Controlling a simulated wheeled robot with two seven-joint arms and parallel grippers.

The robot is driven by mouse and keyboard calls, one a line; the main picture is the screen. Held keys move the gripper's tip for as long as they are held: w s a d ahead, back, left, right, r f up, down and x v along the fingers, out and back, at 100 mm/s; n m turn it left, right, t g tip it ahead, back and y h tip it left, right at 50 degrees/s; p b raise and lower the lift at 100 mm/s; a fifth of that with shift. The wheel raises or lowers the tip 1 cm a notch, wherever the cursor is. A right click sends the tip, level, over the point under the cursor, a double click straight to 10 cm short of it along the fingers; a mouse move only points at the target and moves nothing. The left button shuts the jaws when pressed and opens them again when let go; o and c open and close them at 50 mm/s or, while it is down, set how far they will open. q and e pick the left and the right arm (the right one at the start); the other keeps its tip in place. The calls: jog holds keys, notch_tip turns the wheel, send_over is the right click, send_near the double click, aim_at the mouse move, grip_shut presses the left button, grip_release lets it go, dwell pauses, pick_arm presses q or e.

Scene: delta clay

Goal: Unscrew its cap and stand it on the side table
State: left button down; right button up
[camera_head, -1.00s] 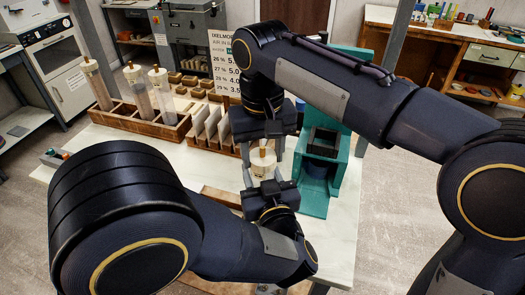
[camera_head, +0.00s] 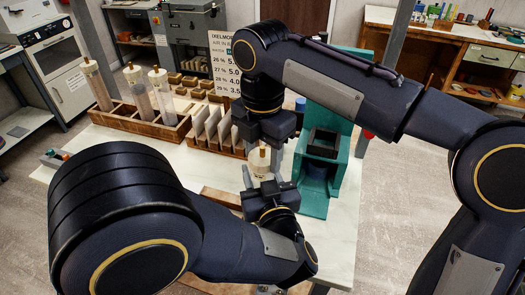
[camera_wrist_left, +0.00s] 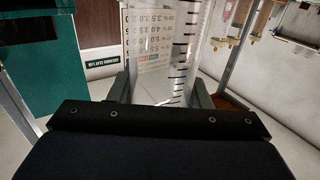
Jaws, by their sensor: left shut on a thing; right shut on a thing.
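A clear graduated cylinder (camera_wrist_left: 180,50) with black marks stands between the fingers of my left gripper (camera_wrist_left: 160,92) in the left wrist view. In the head view, its pale cap (camera_head: 257,162) with a brass top shows just above my left gripper (camera_head: 263,184), which is shut on the cylinder. My right gripper (camera_head: 264,148) comes down from above and is shut on the cap. Its body hides part of the cap, and its exact finger contact is hard to see. The cap appears to sit on the cylinder; the thread is not visible.
A wooden rack (camera_head: 165,125) with several capped cylinders stands at the back left of the white table (camera_head: 343,240). A wooden desk (camera_head: 455,32) is at the back right.

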aim_at(262, 147)
jog(key=shift+r, duration=0.2)
dwell(0.5)
jog(key=shift+r, duration=0.9)
jog(key=shift+r, duration=2)
pick_arm(q)
jog(key=c, duration=0.7)
grip_release()
